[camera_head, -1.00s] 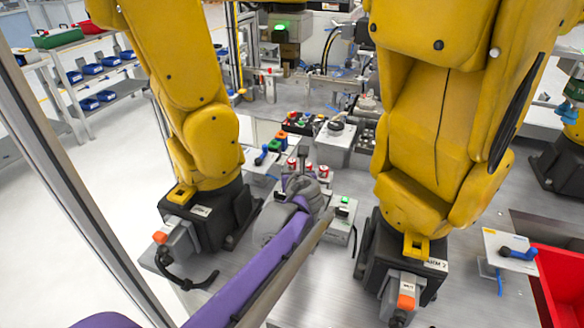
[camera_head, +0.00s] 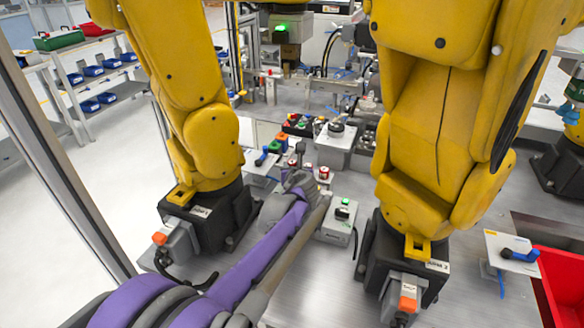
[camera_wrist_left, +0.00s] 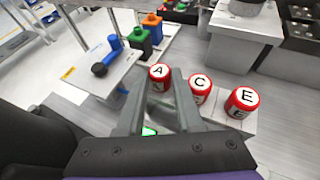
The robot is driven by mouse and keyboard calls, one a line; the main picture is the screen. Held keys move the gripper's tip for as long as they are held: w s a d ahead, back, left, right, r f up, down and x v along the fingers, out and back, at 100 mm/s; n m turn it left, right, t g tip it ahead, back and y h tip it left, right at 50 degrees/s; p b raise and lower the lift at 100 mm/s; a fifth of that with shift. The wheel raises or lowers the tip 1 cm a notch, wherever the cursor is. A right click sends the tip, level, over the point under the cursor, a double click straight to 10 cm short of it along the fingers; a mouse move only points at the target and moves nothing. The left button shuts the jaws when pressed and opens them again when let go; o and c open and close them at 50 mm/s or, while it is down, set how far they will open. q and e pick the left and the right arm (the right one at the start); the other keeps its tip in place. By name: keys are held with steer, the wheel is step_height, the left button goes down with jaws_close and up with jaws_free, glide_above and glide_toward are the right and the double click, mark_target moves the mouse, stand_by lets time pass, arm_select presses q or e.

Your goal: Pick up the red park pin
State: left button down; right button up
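Several red-capped white cylinders stand in a row on a small light block. In the left wrist view, they are marked A (camera_wrist_left: 159,76), C (camera_wrist_left: 200,86) and E (camera_wrist_left: 242,103). I cannot tell for sure which one the task calls the red park pin. In the head view, a red cap (camera_head: 323,173) shows just right of my left gripper (camera_head: 297,154). In the left wrist view, my left gripper (camera_wrist_left: 160,84) is open, with its fingers apart around the line of sight to cylinder A. Contact is unclear. My right gripper is out of view.
A blue-handled plate (camera_wrist_left: 108,65), a green block (camera_wrist_left: 140,42) and an orange block (camera_wrist_left: 152,24) stand beyond the caps. Large yellow robot arms (camera_head: 205,135) (camera_head: 430,120) flank the space. A grey box with a green button (camera_head: 342,212) stands to the right. A red bin (camera_head: 560,285) is at far right.

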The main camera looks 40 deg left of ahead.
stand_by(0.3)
arm_select(q)
step_height(320, 180, up, 10)
steer(key=p, duration=0.1)
stand_by(0.3)
steer(key=shift+f, duration=0.1)
stand_by(0.4)
